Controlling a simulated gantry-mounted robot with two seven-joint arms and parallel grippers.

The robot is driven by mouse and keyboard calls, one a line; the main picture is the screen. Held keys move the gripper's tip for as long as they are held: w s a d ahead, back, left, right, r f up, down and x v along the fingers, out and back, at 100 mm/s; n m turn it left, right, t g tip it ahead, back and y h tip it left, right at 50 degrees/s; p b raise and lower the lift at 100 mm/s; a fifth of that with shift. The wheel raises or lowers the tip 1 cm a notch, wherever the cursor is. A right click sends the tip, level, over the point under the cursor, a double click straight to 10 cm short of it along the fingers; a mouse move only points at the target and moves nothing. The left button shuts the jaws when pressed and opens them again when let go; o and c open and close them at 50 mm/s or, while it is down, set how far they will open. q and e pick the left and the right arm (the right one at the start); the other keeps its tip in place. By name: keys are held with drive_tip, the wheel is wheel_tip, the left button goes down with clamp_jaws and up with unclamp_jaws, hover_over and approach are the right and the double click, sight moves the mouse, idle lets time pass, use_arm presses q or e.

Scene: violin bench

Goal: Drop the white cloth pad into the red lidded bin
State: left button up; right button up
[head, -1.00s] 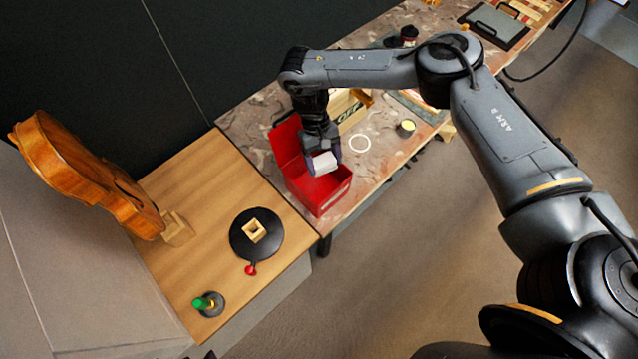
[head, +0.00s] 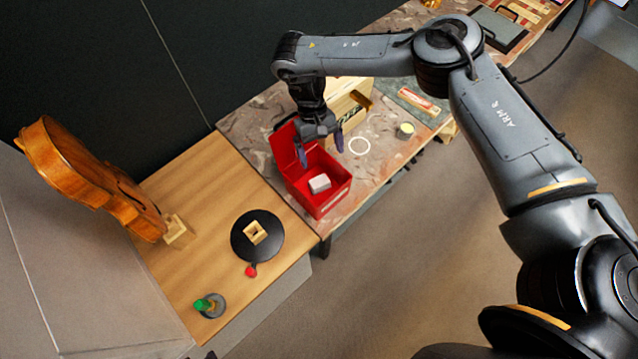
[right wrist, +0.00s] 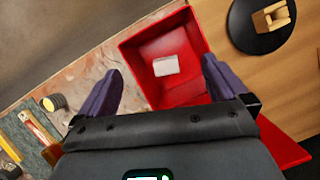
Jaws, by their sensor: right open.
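The white cloth pad (head: 319,184) lies inside the red lidded bin (head: 328,204). In the right wrist view the pad (right wrist: 166,66) rests on the floor of the bin (right wrist: 133,62), apart from the walls. The bin's lid (head: 285,143) stands open on the far left side. My right gripper (head: 321,150) is open and empty above the bin. In the right wrist view its two fingers (right wrist: 160,88) are spread wide, with the pad seen between and beyond them. My left gripper is not in view.
A wooden crate (head: 347,105) stands behind the bin. A black disc (head: 272,247) with a wooden block and a violin (head: 85,180) are on the left. Bare marble lies right of the bin.

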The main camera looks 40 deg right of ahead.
drive_tip(key=v, duration=0.6)
drive_tip(key=shift+r+p, duration=0.2)
drive_tip(key=shift+p, duration=0.25)
